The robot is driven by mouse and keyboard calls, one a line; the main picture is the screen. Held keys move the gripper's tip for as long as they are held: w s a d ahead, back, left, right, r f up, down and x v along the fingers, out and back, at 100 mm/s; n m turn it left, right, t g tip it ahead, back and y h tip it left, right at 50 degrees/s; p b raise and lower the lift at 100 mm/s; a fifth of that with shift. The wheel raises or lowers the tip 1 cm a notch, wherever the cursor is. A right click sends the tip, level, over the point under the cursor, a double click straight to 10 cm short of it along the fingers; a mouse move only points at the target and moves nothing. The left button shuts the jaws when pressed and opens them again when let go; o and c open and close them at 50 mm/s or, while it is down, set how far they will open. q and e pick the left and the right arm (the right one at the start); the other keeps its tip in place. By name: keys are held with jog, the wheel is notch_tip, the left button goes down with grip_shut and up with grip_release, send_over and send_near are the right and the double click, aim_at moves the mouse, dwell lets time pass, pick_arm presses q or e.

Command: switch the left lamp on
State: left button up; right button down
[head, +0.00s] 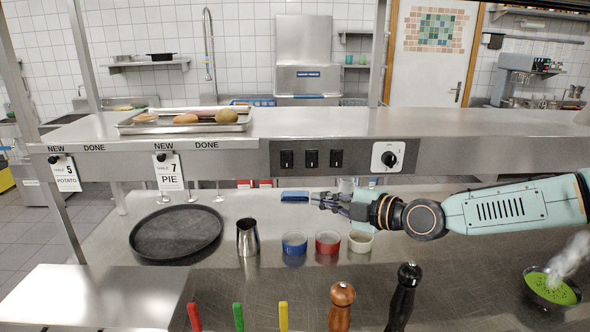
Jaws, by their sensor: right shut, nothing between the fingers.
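Three black rocker switches sit in a row on the front of the steel shelf (215,160): a left one (287,159), a middle one (312,159) and a right one (336,158). Their on or off positions are too small to tell. No lamp is clearly visible. My right gripper (316,200) comes in from the right and points left. It is shut and empty, below the switches and apart from them. My left gripper is out of view.
A knob panel (388,157) is right of the switches. Order tags (168,172) hang at the left. A small blue item (294,196) is near my fingertips.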

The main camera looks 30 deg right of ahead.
jog(key=d+r+n, duration=0.1)
jog(key=w+d+r+n+t, duration=0.1)
jog(key=r, duration=0.1)
dwell(0.4)
jog(key=shift+d+f, duration=0.1)
jog(key=shift+d, duration=0.05)
